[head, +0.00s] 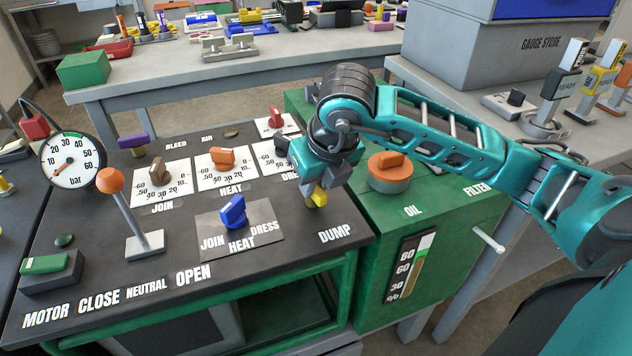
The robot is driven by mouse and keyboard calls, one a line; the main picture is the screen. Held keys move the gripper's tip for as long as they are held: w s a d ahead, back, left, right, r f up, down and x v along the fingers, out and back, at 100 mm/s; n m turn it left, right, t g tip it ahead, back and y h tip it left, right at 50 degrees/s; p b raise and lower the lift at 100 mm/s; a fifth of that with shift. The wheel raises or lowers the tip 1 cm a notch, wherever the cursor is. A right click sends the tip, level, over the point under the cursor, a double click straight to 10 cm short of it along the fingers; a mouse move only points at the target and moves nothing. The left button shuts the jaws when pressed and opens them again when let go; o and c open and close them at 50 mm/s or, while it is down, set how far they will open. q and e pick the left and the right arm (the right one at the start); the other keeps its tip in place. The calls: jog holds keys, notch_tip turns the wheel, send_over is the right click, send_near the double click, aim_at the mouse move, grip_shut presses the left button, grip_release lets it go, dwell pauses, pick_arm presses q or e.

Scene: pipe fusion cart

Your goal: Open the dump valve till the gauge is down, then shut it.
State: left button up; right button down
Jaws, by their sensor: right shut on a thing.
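The yellow dump valve handle (319,197) is at the right edge of the dark panel, above the word DUMP. My right gripper (316,188) comes down over it from above and is shut on it. The gripper hides most of the handle, so its turn angle is hard to tell. The round white bar gauge (73,160) stands at the panel's left. Its needle points to the lower left, near or just below the 10 mark. My left gripper is out of view.
Near the gripper are the panel's red knob (277,117), the blue selector (233,211) and the orange oil cap (389,172) on the green tank. An orange-ball lever (110,181) stands up at the left. Worktables with tools are behind.

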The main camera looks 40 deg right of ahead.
jog(key=shift+m, duration=0.6)
jog(key=shift+h, duration=0.3)
jog(key=c, duration=1)
grip_release()
jog(key=shift+c, duration=0.2)
jog(key=p+v, duration=0.3)
jog(key=v, duration=1)
jog(key=shift+w, duration=0.1)
